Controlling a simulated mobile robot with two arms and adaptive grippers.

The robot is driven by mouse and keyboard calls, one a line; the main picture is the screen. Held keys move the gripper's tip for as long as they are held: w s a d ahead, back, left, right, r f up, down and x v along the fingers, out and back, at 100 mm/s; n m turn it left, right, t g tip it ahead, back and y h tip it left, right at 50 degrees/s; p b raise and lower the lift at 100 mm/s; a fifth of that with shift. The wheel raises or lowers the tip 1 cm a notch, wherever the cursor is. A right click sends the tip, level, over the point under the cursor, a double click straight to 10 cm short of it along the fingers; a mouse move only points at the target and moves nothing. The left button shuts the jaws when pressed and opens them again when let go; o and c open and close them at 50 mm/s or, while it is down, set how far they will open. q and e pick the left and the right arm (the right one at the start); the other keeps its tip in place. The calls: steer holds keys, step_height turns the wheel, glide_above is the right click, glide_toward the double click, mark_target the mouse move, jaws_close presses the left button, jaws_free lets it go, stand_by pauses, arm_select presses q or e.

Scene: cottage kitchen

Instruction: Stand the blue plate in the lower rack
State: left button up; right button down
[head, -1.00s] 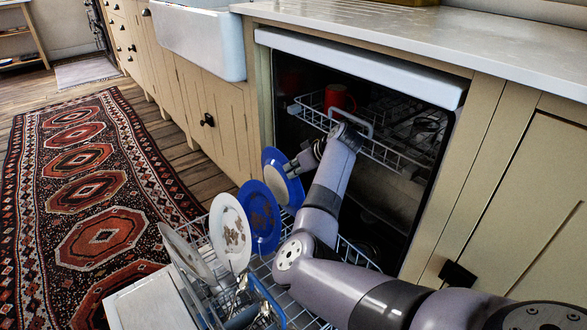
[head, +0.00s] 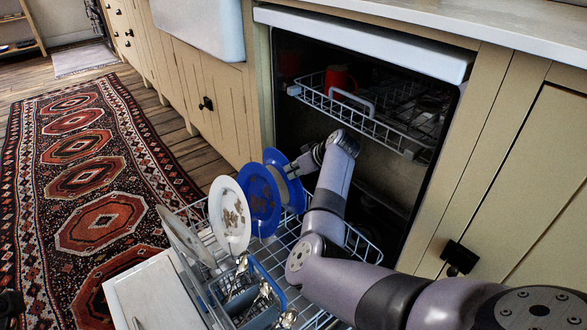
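The blue plate (head: 293,191), with a pale middle, is tilted on edge above the back of the lower rack (head: 352,240). My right gripper (head: 297,168) is shut on its right edge. Another blue plate (head: 262,203) with brown stains stands just in front and hides part of it. I cannot tell whether the two touch. The held plate's lower edge is hidden, so I cannot tell whether it touches the rack wires. A dark part at the lower left edge looks like my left gripper (head: 10,306); its fingers are not clear.
A stained white plate (head: 231,216) and another pale plate (head: 184,236) stand further forward in the lower rack. A blue cutlery basket (head: 262,284) is in front. The upper rack (head: 372,126) with a red mug (head: 340,79) hangs above. The open door (head: 150,291) lies below.

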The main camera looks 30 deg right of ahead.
steer(key=c, duration=2.3)
jaws_free()
steer(key=shift+r, duration=0.1)
steer(key=o, duration=0.6)
steer(key=shift+s, duration=0.1)
steer(key=v, duration=1.2)
